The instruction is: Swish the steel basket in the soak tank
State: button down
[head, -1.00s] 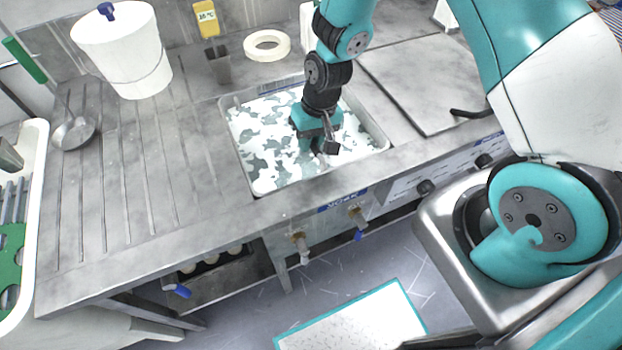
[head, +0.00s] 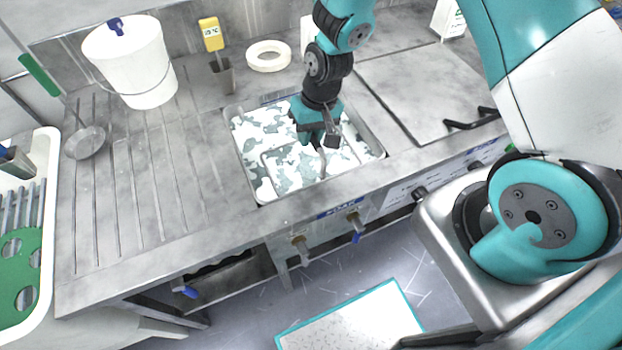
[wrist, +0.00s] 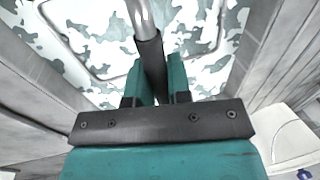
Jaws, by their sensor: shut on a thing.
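The soak tank (head: 249,184) is a sunken basin in the steel counter, its water covered with patchy white foam. My gripper (head: 318,143) is over the tank, shut on the dark grip of the steel basket's handle (head: 322,162). In the wrist view my gripper (wrist: 155,92) has the dark grip (wrist: 152,58) between its jaws, and a bright metal rod runs on from it. A thin rounded rim outline of the basket shows at the foam surface. The rest of the basket is hidden under foam and water.
The ribbed drainboard (head: 150,185) at left is mostly clear.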

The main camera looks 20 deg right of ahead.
notch_tip(320, 180, up, 12)
jog(key=p, duration=0.8)
jog(key=shift+p, duration=0.4)
jog(key=shift+f, duration=0.1)
dwell(0.8)
